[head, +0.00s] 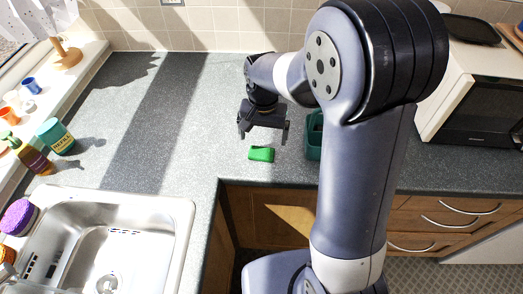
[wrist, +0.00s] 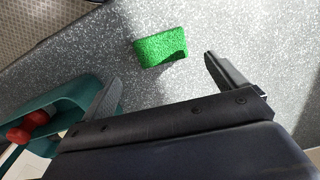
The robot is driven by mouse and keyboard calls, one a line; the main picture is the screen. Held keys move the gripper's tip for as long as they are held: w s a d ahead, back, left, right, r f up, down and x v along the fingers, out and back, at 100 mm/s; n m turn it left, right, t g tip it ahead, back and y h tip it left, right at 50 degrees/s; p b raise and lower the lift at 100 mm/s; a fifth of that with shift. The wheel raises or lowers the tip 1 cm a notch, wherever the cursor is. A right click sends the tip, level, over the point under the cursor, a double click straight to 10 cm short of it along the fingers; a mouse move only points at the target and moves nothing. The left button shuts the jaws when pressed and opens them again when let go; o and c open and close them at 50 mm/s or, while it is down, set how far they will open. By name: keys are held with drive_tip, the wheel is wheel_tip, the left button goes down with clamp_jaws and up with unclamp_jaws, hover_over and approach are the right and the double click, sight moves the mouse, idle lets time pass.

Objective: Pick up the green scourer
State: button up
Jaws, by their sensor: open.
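The green scourer (head: 261,154) is a small block lying on the grey speckled counter, near its front edge. My gripper (head: 263,136) is open and empty above and a little behind it in the head view. In the wrist view the scourer (wrist: 161,47) lies ahead of the open fingers (wrist: 160,75), roughly centred between them and apart from both. Nothing hides the scourer in either view.
A teal container (head: 314,135), partly hidden by my arm, stands just right of the scourer; the wrist view shows red items (wrist: 28,127) in it. A sink (head: 120,240) is at left front. The counter (head: 200,100) behind is clear. A microwave (head: 475,110) stands at right.

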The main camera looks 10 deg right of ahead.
sight(262, 152)
drive_tip(key=f, duration=0.3)
drive_tip(key=f+p, duration=0.1)
drive_tip(key=shift+s+a+f, duration=0.25)
drive_tip(key=shift+f, duration=0.7)
drive_tip(key=shift+c, duration=0.2)
drive_tip(key=c, duration=1)
drive_tip(key=shift+r, duration=0.15)
wheel_tip(262, 152, up, 10)
drive_tip(key=shift+b, duration=0.45)
